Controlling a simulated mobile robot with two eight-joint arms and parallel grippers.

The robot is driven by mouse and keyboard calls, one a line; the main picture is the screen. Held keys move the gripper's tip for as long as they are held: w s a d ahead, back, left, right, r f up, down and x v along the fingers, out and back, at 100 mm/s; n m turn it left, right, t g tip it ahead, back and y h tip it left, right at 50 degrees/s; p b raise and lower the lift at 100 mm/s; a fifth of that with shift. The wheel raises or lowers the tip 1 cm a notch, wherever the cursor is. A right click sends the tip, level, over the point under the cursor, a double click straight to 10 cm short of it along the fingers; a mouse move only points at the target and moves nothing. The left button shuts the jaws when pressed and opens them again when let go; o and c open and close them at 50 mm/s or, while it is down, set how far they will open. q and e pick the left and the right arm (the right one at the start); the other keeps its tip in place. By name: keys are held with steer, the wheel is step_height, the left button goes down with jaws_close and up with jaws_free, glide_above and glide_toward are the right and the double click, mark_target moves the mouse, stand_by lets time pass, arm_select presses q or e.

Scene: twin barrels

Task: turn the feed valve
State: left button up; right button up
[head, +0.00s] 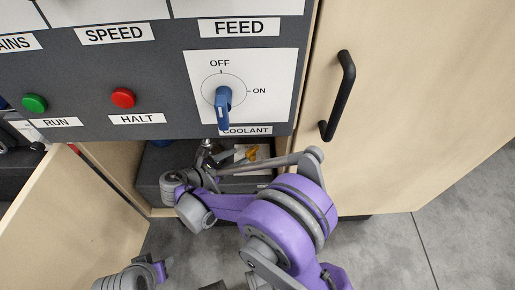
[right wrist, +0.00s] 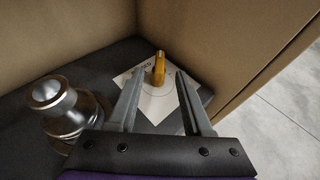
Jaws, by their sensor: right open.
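A yellow valve handle (right wrist: 159,67) stands on a white plate with a dial circle (right wrist: 157,107), inside the low compartment. In the head view the yellow handle (head: 252,153) shows small and partly covered. My right gripper (right wrist: 160,72) is open; its fingers lie on either side of the handle in the picture, and I see no contact. In the head view my right gripper (head: 228,157) is low in the compartment under the panel. A blue knob (head: 223,103) sits on the panel under the FEED label (head: 240,28), with OFF, ON and COOLANT markings.
A shiny metal fitting (right wrist: 62,108) stands left of my right gripper. Compartment walls close in behind and right. Above are a green button (head: 34,103) and a red button (head: 123,98). A closed door with a black handle (head: 343,95) is at right.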

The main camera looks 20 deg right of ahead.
mark_target(251, 149)
steer(key=b+x, duration=0.1)
steer(key=x, duration=0.7)
steer(key=shift+w+d, duration=0.1)
jaws_close()
